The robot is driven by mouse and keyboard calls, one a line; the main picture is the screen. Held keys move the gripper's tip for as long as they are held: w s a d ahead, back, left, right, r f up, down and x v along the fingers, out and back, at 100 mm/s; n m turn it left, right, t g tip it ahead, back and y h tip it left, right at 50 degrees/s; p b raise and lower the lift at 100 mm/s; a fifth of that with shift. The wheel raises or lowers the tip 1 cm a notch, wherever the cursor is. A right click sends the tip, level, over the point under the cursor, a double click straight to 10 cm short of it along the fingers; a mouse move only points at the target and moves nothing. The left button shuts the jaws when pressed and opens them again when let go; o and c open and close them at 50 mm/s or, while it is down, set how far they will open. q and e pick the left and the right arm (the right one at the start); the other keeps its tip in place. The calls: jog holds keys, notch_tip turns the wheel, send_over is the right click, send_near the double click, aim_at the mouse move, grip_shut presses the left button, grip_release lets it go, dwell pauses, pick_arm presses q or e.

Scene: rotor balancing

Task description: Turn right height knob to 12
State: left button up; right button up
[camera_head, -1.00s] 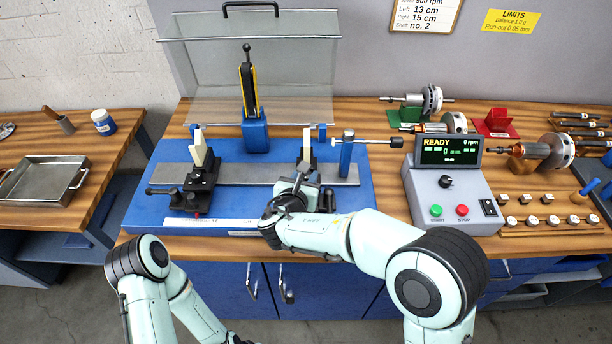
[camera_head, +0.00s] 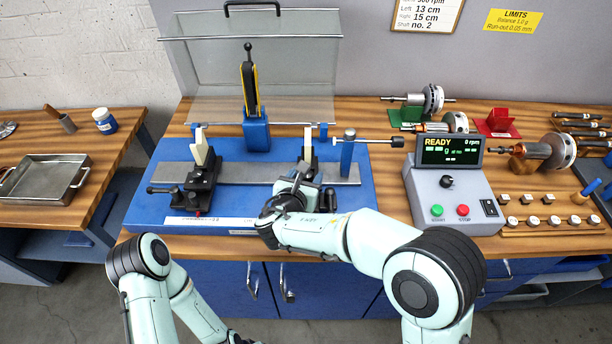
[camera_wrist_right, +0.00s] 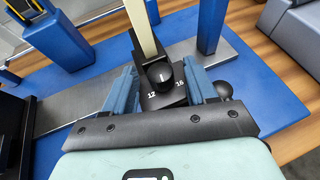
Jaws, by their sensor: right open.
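The right height knob (camera_wrist_right: 160,74) is a round black knob with a pale mark, on the dark right support of the balancing stand. Its scale shows 12 at the left and 16 at the right; the mark points roughly up, between them. My right gripper (camera_wrist_right: 162,88) is open, with one blue-grey finger on each side of the knob; I cannot tell whether they touch it. In the head view, my right gripper (camera_head: 300,188) is at the right support (camera_head: 308,150) and hides the knob.
The blue base (camera_head: 145,205) carries the rail and the left support (camera_head: 203,172). A blue post (camera_head: 347,155) with a horizontal rod stands right of the right support. The control box (camera_head: 455,195) reads READY.

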jog(key=b+v, duration=0.1)
jog(key=v, duration=1.2)
